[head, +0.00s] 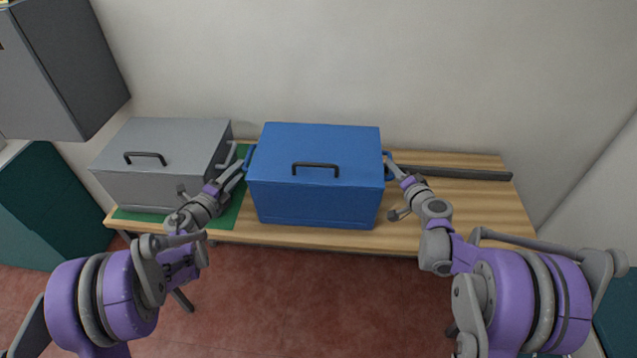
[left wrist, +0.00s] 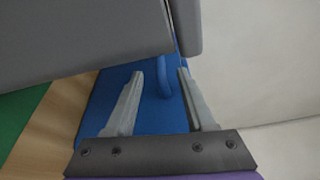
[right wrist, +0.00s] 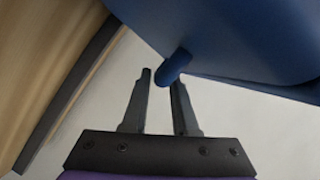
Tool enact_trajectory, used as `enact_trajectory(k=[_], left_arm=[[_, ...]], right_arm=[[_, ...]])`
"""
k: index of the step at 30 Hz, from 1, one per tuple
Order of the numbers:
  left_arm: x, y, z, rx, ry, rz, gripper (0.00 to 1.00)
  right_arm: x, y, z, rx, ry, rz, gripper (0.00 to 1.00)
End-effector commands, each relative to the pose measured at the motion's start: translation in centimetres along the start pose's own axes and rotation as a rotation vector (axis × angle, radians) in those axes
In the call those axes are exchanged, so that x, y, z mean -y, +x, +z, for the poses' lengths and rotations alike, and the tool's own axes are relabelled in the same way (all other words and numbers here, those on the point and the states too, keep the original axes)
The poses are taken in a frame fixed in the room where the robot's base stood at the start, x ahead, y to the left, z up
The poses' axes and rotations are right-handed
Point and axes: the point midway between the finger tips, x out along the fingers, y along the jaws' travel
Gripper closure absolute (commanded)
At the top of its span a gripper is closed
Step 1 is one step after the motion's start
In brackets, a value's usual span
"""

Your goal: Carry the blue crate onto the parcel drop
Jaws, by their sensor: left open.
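My left gripper (head: 240,166) is at the crate's left side handle. In the left wrist view its fingers (left wrist: 160,78) are spread, with the blue side handle (left wrist: 163,84) between them. My right gripper (head: 392,170) is at the crate's right side handle (head: 388,166). In the right wrist view the handle's end (right wrist: 174,68) overlaps one fingertip, and the fingers (right wrist: 161,78) stand apart; the grip is unclear. I cannot tell which surface is the parcel drop.
A grey box (head: 150,185) stands on a green mat (head: 228,215) close left of the crate, by my left gripper. A dark bar (head: 455,173) lies along the counter's back right. The counter (head: 475,215) right of my right gripper is mostly clear. A grey cabinet (head: 65,70) hangs upper left.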

Motion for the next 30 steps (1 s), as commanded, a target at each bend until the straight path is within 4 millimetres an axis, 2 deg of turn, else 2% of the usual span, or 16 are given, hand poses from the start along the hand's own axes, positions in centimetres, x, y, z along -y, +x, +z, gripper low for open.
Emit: enact_trajectory(k=[1, 6, 17, 21, 26, 30], left_arm=[[0.0, 0.8, 0.0, -0.001, 0.0, -0.001, 0.45], [0.0, 2.1, 0.0, 0.0, 0.0, 0.0, 0.45], [0.0, 2.4, 0.0, 0.001, 0.0, 0.0, 0.45], [0.0, 2.4, 0.0, 0.001, 0.0, 0.0, 0.71], [0.0, 2.4, 0.0, 0.001, 0.0, 0.0, 0.99], [0.0, 2.4, 0.0, 0.001, 0.0, 0.0, 1.0]], right_arm=[[0.0, 0.8, 0.0, 0.0, -0.001, 0.0, 0.73], [0.0, 2.1, 0.0, 0.001, -0.001, 0.0, 0.73], [0.0, 2.4, 0.0, 0.0, -0.001, 0.0, 0.73], [0.0, 2.4, 0.0, 0.0, -0.001, 0.0, 0.98], [0.0, 2.4, 0.0, 0.0, -0.001, 0.0, 1.0], [0.0, 2.4, 0.0, 0.0, -0.001, 0.0, 1.0]])
